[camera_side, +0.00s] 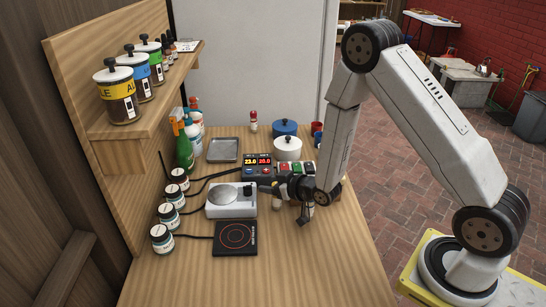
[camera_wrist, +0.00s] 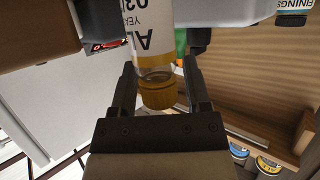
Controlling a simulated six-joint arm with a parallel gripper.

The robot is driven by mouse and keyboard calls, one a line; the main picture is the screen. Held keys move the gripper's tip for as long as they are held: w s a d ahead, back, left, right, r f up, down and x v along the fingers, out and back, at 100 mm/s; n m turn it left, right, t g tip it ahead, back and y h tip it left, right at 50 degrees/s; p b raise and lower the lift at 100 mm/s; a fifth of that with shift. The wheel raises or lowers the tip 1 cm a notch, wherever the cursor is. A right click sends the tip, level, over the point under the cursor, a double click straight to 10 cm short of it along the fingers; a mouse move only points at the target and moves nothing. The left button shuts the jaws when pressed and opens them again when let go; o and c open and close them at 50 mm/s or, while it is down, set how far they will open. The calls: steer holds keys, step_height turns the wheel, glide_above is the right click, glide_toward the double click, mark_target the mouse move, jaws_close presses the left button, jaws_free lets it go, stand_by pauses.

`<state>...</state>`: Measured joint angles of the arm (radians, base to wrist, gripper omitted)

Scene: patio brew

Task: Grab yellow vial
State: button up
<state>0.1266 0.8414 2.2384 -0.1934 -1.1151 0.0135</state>
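In the wrist view a clear vial (camera_wrist: 153,30) with a white printed label and a yellow-amber cap (camera_wrist: 158,95) lies between the fingers of my gripper (camera_wrist: 160,75). The fingers are spread, with a gap showing on each side of the cap. In the side view my dark gripper (camera_side: 268,187) reaches left over the table beside the white scale-like device. I cannot clearly make out the yellow vial there; my gripper may hide it.
A white device (camera_side: 231,205) and a black hot plate (camera_side: 236,238) stand close by. A display box (camera_side: 257,166), white pot (camera_side: 287,148) and metal tray (camera_side: 223,149) stand behind. The front right of the table is clear.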

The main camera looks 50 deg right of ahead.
jaws_close()
steer(key=shift+r, duration=0.2)
step_height(320, 180, up, 10)
steer(key=shift+f, duration=0.2)
stand_by(0.7)
stand_by(0.5)
